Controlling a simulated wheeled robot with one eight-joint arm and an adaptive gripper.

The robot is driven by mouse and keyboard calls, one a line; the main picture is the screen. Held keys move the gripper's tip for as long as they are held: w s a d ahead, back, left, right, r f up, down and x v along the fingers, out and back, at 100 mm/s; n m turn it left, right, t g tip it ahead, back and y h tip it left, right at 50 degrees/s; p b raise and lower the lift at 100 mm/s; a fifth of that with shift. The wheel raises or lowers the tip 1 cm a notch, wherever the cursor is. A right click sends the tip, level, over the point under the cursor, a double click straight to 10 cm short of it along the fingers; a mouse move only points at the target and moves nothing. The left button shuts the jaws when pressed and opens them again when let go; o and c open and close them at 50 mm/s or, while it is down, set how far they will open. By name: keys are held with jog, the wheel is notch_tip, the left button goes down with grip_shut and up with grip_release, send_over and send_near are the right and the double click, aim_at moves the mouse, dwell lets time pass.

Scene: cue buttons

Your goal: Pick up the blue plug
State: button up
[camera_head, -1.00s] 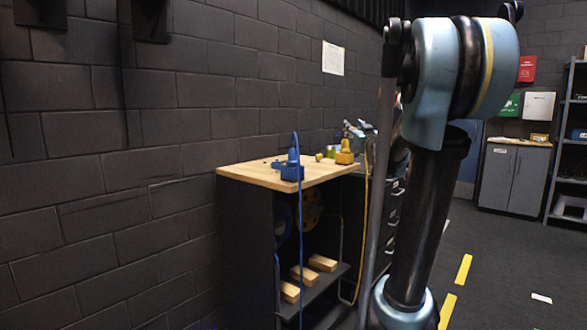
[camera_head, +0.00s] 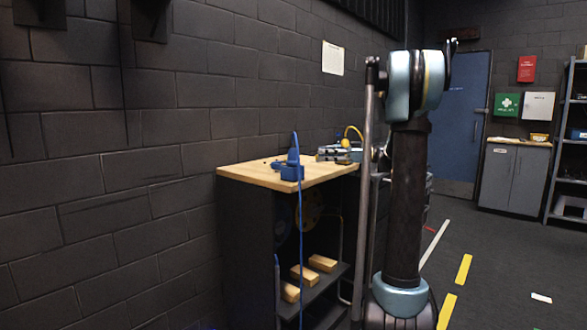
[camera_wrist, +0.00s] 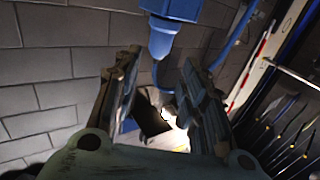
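The blue plug (camera_head: 293,156) stands upright in a blue socket block (camera_head: 290,173) on the wooden top of the cabinet. Its blue cable rises from the plug and hangs down the cabinet's front. My gripper (camera_head: 321,153) is just right of the plug, fingers pointing left, with a gap between them. In the wrist view the plug (camera_wrist: 162,42) and block (camera_wrist: 172,8) are at the top, near the open fingertips (camera_wrist: 163,62). The fingers are apart and nothing is between their pads.
A yellow plug (camera_head: 346,142) with a looped cable shows by my gripper, its lower part hidden. The wooden top (camera_head: 255,177) is mostly clear in front. A brick wall (camera_head: 180,130) stands close behind and left. Wooden blocks (camera_head: 322,262) lie on the shelf below.

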aim_at(292, 163)
jog(key=a, duration=1.1)
jog(key=w+a, duration=0.1)
jog(key=a, duration=0.4)
jog(key=shift+w+a, duration=0.1)
jog(key=shift+a, duration=0.25)
grip_shut()
